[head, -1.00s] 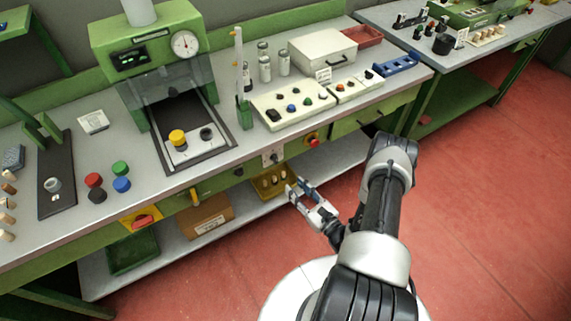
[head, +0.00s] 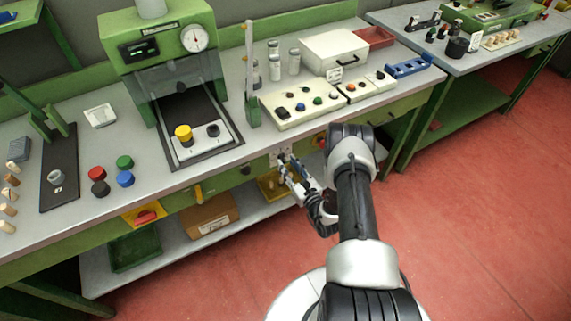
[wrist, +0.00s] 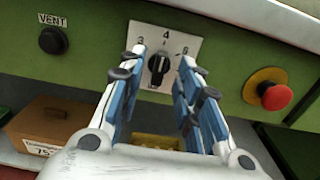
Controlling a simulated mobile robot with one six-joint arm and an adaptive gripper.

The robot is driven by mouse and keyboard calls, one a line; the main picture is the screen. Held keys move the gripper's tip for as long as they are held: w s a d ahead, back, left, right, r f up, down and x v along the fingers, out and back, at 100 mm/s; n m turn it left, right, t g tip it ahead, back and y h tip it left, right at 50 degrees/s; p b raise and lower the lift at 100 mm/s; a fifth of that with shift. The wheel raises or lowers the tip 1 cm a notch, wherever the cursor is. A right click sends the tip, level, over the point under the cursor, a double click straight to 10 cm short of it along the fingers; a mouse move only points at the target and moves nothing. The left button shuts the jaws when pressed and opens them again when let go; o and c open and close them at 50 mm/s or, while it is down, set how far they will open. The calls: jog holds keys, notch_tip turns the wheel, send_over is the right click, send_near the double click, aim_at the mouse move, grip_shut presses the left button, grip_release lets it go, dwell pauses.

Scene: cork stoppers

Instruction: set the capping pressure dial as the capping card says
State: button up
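The dial (wrist: 158,66) is a black knob on a white plate (wrist: 172,40) on the green bench front. The plate shows 3 at left, 4 at top and a partly hidden number at right. A pale mark on the knob seems to point up, near the 4. My gripper (wrist: 163,57) is open and empty, its blue-padded fingers left and right of the knob in the picture; I cannot tell whether they touch it. In the head view my gripper (head: 284,163) is at the bench front, partly covering the plate. I cannot identify or read the capping card.
A black VENT button (wrist: 53,40) is left of the dial. A red emergency button (wrist: 275,96) on a yellow base is at right. The bench top edge (wrist: 285,20) overhangs above. A cardboard box (head: 209,216) and a yellow bin (head: 268,188) stand on the shelf below.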

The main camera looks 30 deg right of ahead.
aim_at(283, 159)
jog(key=shift+w, duration=1.35)
jog(key=shift+c, duration=0.2)
jog(key=c, duration=0.7)
